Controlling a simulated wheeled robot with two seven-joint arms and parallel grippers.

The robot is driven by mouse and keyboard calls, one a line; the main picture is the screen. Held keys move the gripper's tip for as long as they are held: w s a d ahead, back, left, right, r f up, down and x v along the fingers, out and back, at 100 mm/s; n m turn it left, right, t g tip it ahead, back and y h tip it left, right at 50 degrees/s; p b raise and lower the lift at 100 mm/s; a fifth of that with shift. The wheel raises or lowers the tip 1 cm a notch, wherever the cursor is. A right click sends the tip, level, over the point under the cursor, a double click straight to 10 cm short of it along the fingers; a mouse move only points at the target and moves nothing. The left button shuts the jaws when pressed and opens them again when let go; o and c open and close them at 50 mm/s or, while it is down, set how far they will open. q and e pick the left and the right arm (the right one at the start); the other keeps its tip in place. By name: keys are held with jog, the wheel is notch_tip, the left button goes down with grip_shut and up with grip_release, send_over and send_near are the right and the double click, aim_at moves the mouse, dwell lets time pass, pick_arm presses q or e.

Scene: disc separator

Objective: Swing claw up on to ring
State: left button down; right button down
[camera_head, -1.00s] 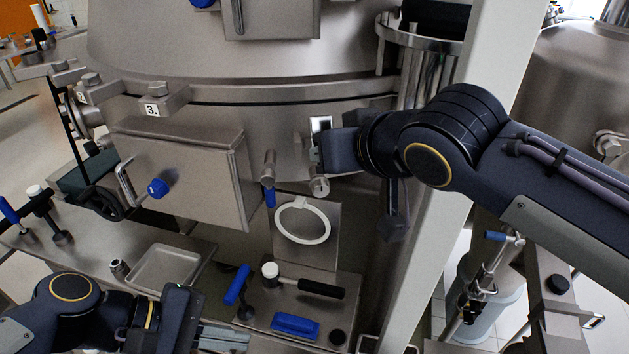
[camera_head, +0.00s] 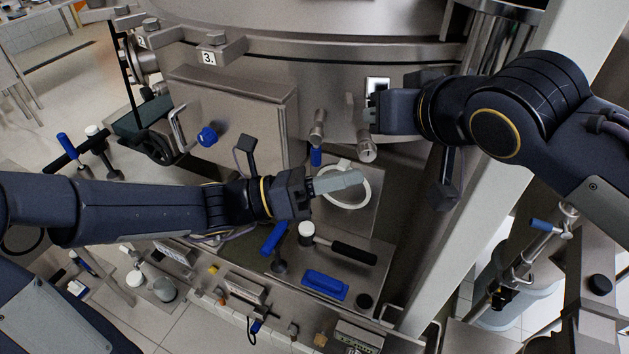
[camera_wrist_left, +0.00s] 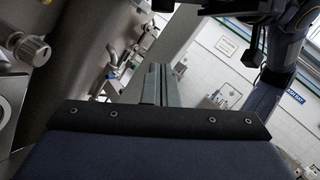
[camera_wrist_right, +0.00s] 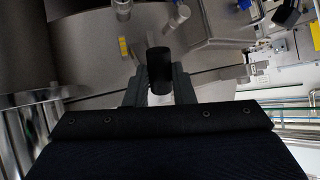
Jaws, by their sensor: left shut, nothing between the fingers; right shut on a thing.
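My right gripper (camera_head: 374,112) is at the machine's side, just under the flange ring (camera_head: 340,61). In the right wrist view its fingers (camera_wrist_right: 158,94) are shut on a dark, round-ended piece (camera_wrist_right: 159,66). I cannot tell if this piece is the claw; in the head view it is hidden. A small bright plate (camera_head: 378,84) shows just above that gripper. A metal clamp with a label 3 (camera_head: 208,58) sits on the flange ring at the left. My left gripper (camera_head: 360,178) is shut and empty, in front of the white ring (camera_head: 368,198); its closed fingers (camera_wrist_left: 158,84) show in the left wrist view.
A pale post (camera_head: 490,190) stands at the right.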

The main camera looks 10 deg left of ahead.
jog(key=shift+r, duration=0.2)
pick_arm(q)
jog(key=shift+w+d+r, duration=0.4)
jog(key=shift+r, duration=0.3)
jog(key=shift+w+d+r, duration=0.4)
jog(key=shift+w+r, duration=0.05)
jog(key=shift+r, duration=0.2)
jog(key=shift+w+d+r, duration=0.4)
jog(key=shift+r, duration=0.3)
jog(key=shift+w+a+r, duration=0.1)
jog(key=shift+w+r, duration=0.15)
jog(key=shift+r, duration=0.25)
jog(key=shift+w+a+r, duration=0.1)
jog(key=shift+w+r, duration=0.1)
jog(key=shift+r, duration=0.3)
pick_arm(e)
jog(key=shift+a+f, duration=0.1)
jog(key=shift+f, duration=0.15)
jog(key=c, duration=1.3)
grip_release()
pick_arm(q)
jog(key=shift+d+f, duration=0.1)
jog(key=shift+f, duration=0.05)
pick_arm(e)
jog(key=shift+o, duration=0.3)
